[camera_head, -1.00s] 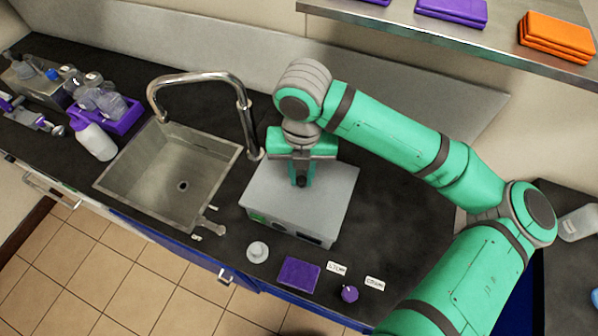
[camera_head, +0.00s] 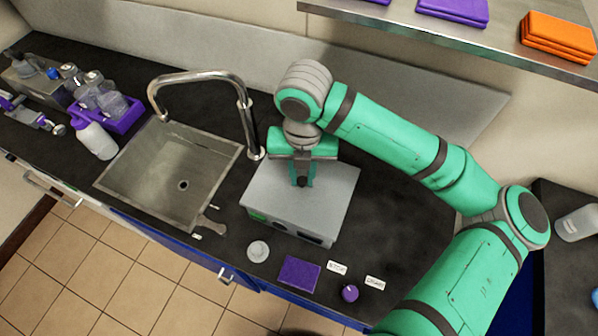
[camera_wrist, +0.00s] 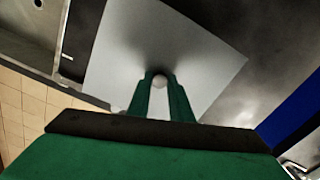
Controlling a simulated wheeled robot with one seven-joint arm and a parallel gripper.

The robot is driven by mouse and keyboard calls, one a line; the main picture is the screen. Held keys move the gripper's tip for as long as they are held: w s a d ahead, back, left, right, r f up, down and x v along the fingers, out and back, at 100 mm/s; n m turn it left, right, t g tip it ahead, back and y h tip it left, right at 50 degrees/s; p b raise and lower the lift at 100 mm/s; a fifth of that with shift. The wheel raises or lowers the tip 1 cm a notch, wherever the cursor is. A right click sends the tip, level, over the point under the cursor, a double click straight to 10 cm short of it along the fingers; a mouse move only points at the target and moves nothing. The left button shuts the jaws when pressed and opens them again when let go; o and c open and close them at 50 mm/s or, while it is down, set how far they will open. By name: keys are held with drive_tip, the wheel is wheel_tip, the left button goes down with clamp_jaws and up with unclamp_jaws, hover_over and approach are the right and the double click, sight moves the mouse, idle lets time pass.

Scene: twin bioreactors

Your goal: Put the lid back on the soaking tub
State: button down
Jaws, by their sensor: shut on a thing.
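The soaking tub (camera_head: 285,224) is a grey box on the dark counter, right of the sink. Its lid (camera_head: 335,190) is a flat grey plate that covers the tub's top; I cannot tell whether it is fully seated. In the wrist view the lid (camera_wrist: 130,60) fills the middle, with a small round pale knob (camera_wrist: 160,81) on it. My gripper (camera_head: 302,183) is above the lid, pointing down. In the wrist view my gripper (camera_wrist: 160,90) has its two green fingers shut on the knob. The tub's inside is hidden.
A sink (camera_head: 172,172) with a tall tap (camera_head: 243,105) stands close on the left. A purple block (camera_head: 299,273), a round pale cap (camera_head: 258,251), a purple knob-like piece (camera_head: 349,293) and two labels lie in front. A shelf (camera_head: 480,40) hangs above right.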

idle(0.3)
drive_tip(key=c, duration=1.5)
unclamp_jaws()
drive_tip(key=o, duration=0.4)
drive_tip(key=shift+o, duration=0.4)
drive_tip(key=shift+w, duration=0.15)
drive_tip(key=shift+a, duration=0.1)
drive_tip(key=shift+a, duration=0.1)
drive_tip(key=shift+s+d+r, duration=0.25)
drive_tip(key=shift+d+r, duration=0.1)
drive_tip(key=shift+r, duration=0.25)
drive_tip(key=shift+a+r, duration=0.2)
drive_tip(key=shift+r, duration=2.7)
